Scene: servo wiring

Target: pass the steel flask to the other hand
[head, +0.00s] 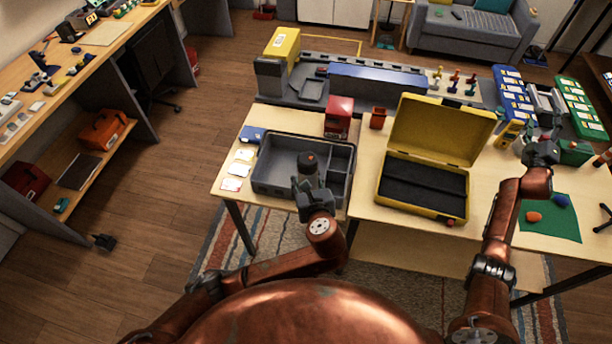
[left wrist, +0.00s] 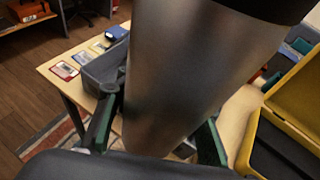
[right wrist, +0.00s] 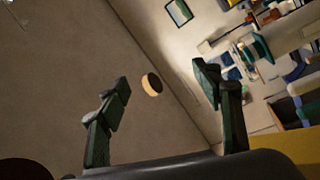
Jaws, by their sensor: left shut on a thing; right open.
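The steel flask (head: 308,175) with a dark cap stands upright in my left gripper (head: 313,192), above the front of the grey tray in the head view. In the left wrist view the brushed flask body (left wrist: 190,80) fills the middle, between the two green-padded fingers (left wrist: 155,145). My left gripper is shut on it. My right gripper (head: 545,148) is raised at the right of the head view, over the right part of the table and far from the flask. In the right wrist view its fingers (right wrist: 165,95) are spread apart with nothing between them.
The divided grey tray (head: 262,190) lies under the flask. An open yellow case (head: 440,130) stands between my two grippers. A red box (head: 338,117) and a blue-topped machine (head: 377,82) stand behind. A green mat (head: 565,228) lies at the right.

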